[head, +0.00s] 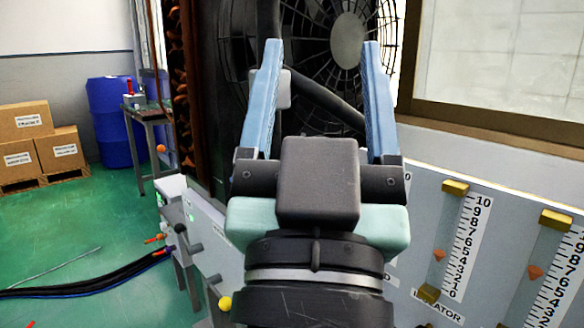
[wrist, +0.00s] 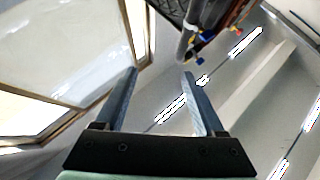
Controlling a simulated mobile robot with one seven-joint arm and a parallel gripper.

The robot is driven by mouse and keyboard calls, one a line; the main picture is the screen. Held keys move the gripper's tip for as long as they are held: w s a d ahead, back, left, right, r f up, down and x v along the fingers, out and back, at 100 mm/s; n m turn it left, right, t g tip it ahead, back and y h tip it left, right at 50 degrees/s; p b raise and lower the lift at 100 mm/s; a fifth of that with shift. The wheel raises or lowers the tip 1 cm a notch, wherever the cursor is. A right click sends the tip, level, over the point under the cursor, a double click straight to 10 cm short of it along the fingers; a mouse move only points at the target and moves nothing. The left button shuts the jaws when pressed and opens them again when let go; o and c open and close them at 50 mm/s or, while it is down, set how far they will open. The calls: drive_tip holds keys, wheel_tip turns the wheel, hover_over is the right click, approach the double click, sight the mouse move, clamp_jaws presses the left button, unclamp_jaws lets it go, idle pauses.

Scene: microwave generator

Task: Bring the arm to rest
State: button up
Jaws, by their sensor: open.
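My gripper (head: 318,95) is in the middle of the head view, raised upright with its two blue fingers spread wide and pointing up. Nothing is between the fingers. In the head view it stands in front of the black fan grille. The wrist view shows the same two fingers (wrist: 160,100) apart and empty, with the white ceiling and its lights behind them.
A grey panel (head: 405,245) with numbered scales and yellow-capped sliders (head: 455,188) is at the lower right. A window (head: 490,60) is above it. At left are cardboard boxes (head: 20,122), a blue barrel (head: 108,115), a small table (head: 140,110) and black cables (head: 85,282) on open green floor.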

wheel_tip(320, 180, up, 42)
drive_tip(key=s+a+n+t+y+p, duration=0.1)
drive_tip(key=s+a+y+p, duration=0.1)
drive_tip(key=p, duration=3.6)
drive_tip(key=shift+s+r+t+y, duration=0.25)
drive_tip(key=shift+s+t+y, duration=0.05)
drive_tip(key=shift+y, duration=0.1)
